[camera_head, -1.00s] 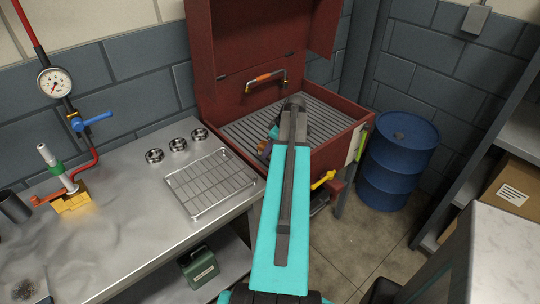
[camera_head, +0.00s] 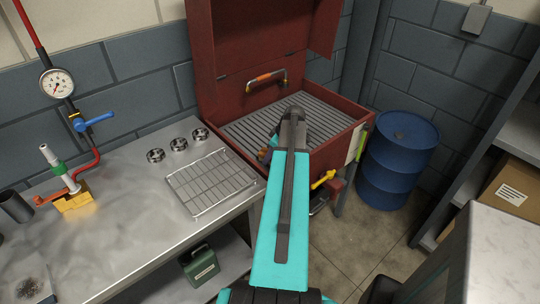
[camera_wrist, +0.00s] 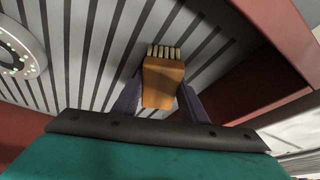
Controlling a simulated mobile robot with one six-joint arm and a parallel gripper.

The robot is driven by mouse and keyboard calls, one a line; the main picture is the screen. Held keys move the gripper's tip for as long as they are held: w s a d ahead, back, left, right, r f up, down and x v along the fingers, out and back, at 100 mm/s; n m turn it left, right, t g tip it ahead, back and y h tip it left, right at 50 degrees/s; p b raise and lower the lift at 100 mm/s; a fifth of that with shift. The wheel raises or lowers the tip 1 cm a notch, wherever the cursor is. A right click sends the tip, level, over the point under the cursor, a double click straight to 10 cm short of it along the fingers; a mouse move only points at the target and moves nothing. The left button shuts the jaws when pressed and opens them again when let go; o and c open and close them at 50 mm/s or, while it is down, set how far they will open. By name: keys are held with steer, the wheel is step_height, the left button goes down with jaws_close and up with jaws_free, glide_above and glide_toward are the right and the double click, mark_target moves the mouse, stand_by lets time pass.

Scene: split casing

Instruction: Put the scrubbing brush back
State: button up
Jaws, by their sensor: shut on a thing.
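The scrubbing brush (camera_wrist: 163,82) has an orange-brown wooden body and a row of pale bristles at its far end. In the wrist view it sits between the two purple fingers of my gripper (camera_wrist: 160,97), which are shut on it. Behind it is the grey slatted floor of the red washer cabinet; I cannot tell how far the brush is above the slats. In the head view my arm hides the brush and nearly all of the gripper, over the slatted grate (camera_head: 323,117) of the open red cabinet (camera_head: 235,45).
A red cabinet wall (camera_wrist: 255,95) is close on the right in the wrist view, and a round pale fixture (camera_wrist: 20,45) lies left. A metal bench (camera_head: 130,235) with a wire rack (camera_head: 212,182) stands left of the cabinet. A blue drum (camera_head: 398,160) stands right.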

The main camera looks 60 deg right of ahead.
steer(key=shift+f, duration=0.15)
steer(key=o, duration=1.1)
steer(key=shift+r, duration=0.25)
steer(key=shift+b+v, duration=1.35)
steer(key=shift+v, duration=4.55)
steer(key=shift+s, duration=0.1)
